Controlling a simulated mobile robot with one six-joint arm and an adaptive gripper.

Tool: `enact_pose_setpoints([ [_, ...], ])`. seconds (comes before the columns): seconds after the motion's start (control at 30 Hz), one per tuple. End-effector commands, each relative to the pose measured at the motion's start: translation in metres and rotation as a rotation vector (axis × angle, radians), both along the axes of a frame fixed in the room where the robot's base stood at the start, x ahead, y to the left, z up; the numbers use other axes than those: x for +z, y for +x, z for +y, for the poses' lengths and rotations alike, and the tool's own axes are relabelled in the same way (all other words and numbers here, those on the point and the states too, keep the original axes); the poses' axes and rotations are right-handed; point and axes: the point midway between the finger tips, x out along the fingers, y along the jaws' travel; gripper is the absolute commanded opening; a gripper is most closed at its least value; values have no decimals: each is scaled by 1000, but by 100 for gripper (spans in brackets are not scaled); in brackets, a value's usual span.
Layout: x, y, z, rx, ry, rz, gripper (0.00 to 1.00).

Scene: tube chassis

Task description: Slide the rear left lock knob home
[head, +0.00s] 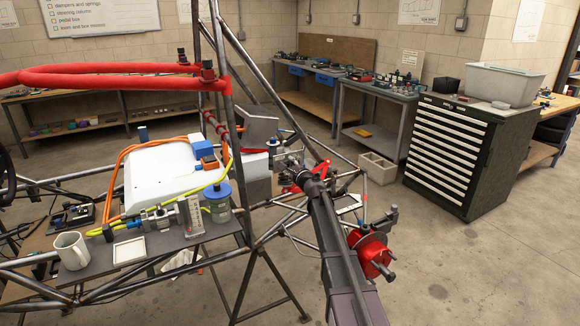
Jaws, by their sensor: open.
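My arm reaches up from the bottom into the tube chassis (262,238), right of centre in the head view. My gripper (286,160) is at its far end, small and partly hidden among tubes and fittings. It is open, beside a grey boxy part (258,130) and a red bracket (300,177). I cannot make out for sure which fitting is the rear left lock knob, or whether the gripper touches anything.
A shelf on the chassis holds a mug (71,250), a white tray (129,250) and a blue-lidded jar (217,203). A white panel (160,172) with orange hoses lies behind. A red hub (371,254) stands right of my arm.

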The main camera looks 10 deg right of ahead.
Motion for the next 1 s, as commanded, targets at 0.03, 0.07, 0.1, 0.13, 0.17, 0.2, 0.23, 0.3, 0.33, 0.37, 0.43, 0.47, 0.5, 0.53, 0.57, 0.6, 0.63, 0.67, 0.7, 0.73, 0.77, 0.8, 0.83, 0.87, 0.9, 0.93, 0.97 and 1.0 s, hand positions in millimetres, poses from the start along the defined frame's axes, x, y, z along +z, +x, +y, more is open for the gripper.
enact_pose_setpoints([
  [0.03, 0, 0, 0, 0, 0, 0, 60],
  [0.07, 0, -1, 0, 1, 0, -1, 60],
  [0.1, 0, -1, 0, 1, 0, 0, 60],
  [0.13, 0, -2, 0, 1, 0, 0, 60],
  [0.17, 0, -2, 0, 1, 0, 0, 60],
  [0.2, 0, -4, 0, 1, 0, 0, 60],
  [0.23, 0, -5, -1, 1, 0, 0, 60],
  [0.3, 0, -9, -2, 1, 0, 0, 60],
  [0.33, 0, -12, -3, 1, 0, 0, 60],
  [0.37, 0, -15, -4, 1, 0, 0, 60],
  [0.43, 0, -22, -6, 1, 0, 0, 60],
  [0.47, 0, -26, -7, 1, 0, -1, 60],
  [0.5, 0, -31, -8, 1, 0, -1, 60],
  [0.53, 0, -35, -10, 0, 0, 0, 60],
  [0.57, 0, -40, -11, 0, 0, 0, 60],
  [0.6, 0, -46, -13, 0, 0, 0, 60],
  [0.63, 0, -50, -14, 0, 0, 0, 60],
  [0.67, 0, -55, -16, 0, 0, 0, 60],
  [0.7, 0, -62, -18, 0, 0, 0, 60],
  [0.73, 0, -66, -20, 0, 0, 0, 60],
  [0.77, 0, -71, -22, 0, 0, 0, 60],
  [0.8, 0, -77, -24, 0, 0, 0, 60],
  [0.83, 0, -81, -25, -1, 0, -1, 60],
  [0.87, 0, -85, -26, -1, 0, -1, 60],
  [0.9, 0, -91, -28, -1, 0, -1, 60],
  [0.93, 0, -94, -29, -1, 0, -1, 60],
  [0.97, 0, -97, -30, -1, 0, -1, 60],
  [1.0, 0, -101, -32, -1, 0, -1, 60],
])
